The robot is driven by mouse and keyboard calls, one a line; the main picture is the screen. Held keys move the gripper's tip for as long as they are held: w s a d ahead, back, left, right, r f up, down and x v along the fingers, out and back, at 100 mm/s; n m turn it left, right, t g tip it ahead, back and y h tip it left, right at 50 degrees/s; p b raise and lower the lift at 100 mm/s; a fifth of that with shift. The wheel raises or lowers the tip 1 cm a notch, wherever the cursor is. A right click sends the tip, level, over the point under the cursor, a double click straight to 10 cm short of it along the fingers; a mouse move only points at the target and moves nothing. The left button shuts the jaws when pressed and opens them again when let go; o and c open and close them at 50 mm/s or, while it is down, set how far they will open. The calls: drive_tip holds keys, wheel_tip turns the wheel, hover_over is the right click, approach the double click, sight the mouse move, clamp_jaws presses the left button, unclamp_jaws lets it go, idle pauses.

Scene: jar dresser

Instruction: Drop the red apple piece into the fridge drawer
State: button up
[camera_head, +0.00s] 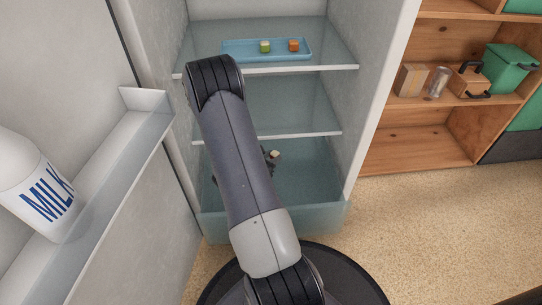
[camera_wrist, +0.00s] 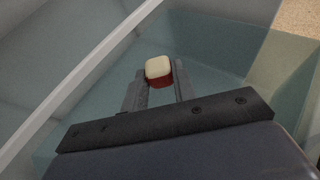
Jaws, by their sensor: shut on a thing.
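In the wrist view my gripper (camera_wrist: 159,88) is shut on the red apple piece (camera_wrist: 159,70), which shows a pale top and a red side between the fingertips. In the head view the piece (camera_head: 275,154) is a small pale spot beside my arm, and most of my gripper is hidden behind the arm. The fridge drawer (camera_head: 325,215) is a bluish see-through bin at the bottom of the fridge. In the wrist view the drawer (camera_wrist: 225,60) spreads below and around the gripper. The gap between the piece and the drawer floor is hard to judge.
A blue tray (camera_head: 280,58) with a green piece (camera_head: 265,46) and an orange piece (camera_head: 294,45) stands on the upper glass shelf. A lower shelf edge (camera_head: 300,135) lies above the drawer. The open door with a milk bottle (camera_head: 35,185) is at left, a wooden shelf unit (camera_head: 420,135) at right.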

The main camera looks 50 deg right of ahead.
drive_tip(key=o, duration=1)
wheel_tip(320, 180, up, 10)
drive_tip(key=p, duration=0.4)
drive_tip(key=shift+p, duration=0.3)
